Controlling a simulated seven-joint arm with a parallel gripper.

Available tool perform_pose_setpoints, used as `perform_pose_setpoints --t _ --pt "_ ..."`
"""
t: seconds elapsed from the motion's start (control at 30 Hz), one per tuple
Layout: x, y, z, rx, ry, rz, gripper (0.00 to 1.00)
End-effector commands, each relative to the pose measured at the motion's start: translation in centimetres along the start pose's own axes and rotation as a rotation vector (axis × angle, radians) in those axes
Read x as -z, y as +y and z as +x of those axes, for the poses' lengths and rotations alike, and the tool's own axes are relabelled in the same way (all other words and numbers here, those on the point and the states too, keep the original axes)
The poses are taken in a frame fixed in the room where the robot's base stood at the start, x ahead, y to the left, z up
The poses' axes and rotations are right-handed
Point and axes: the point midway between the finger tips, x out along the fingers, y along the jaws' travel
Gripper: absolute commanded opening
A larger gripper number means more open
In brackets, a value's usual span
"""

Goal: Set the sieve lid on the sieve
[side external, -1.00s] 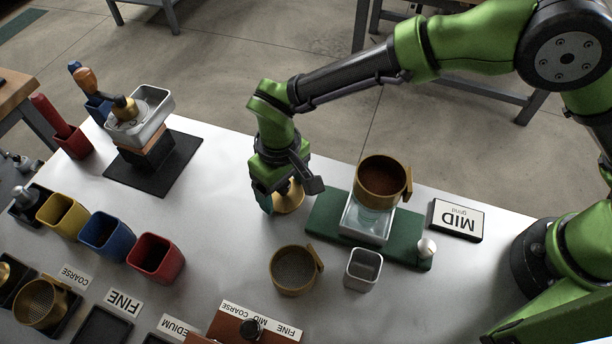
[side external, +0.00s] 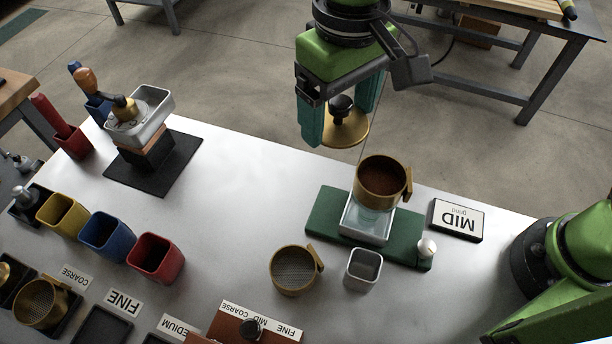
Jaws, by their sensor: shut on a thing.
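My gripper (side external: 341,106) is shut on the black knob of the brass sieve lid (side external: 349,131). It holds the lid in the air, apart from the table, above and to the left of a brass sieve (side external: 397,196) in the picture. That sieve holds brown grounds and sits on a clear container on the green base (side external: 325,222). Another brass sieve (side external: 293,270) with a bare mesh bottom stands on the table, nearer the camera. A third brass sieve (side external: 40,303) rests in a dark holder at the lower left.
A small metal cup (side external: 363,268) stands in front of the green base, and a MID sign (side external: 458,220) lies to its right. Yellow, blue and red cups (side external: 157,258) stand at left. A grinder-like device (side external: 146,135) is at the back left. The table's middle is clear.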

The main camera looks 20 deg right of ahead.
Motion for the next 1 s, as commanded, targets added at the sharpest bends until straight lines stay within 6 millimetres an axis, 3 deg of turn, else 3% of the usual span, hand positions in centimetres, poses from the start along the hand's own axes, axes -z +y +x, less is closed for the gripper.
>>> perform_pose_setpoints --t 0.1,0.3,0.8,1.0 --pt "-3.1 1.8 -1.5 0.001 0.002 0.072 0.50" --pt "-5.9 3.5 -1.1 -0.002 -0.001 0.172 0.50" --pt "-6.1 3.6 -0.8 -0.001 0.001 0.212 0.50" --pt "-6.1 3.5 0.5 -0.003 -0.002 0.210 0.50"
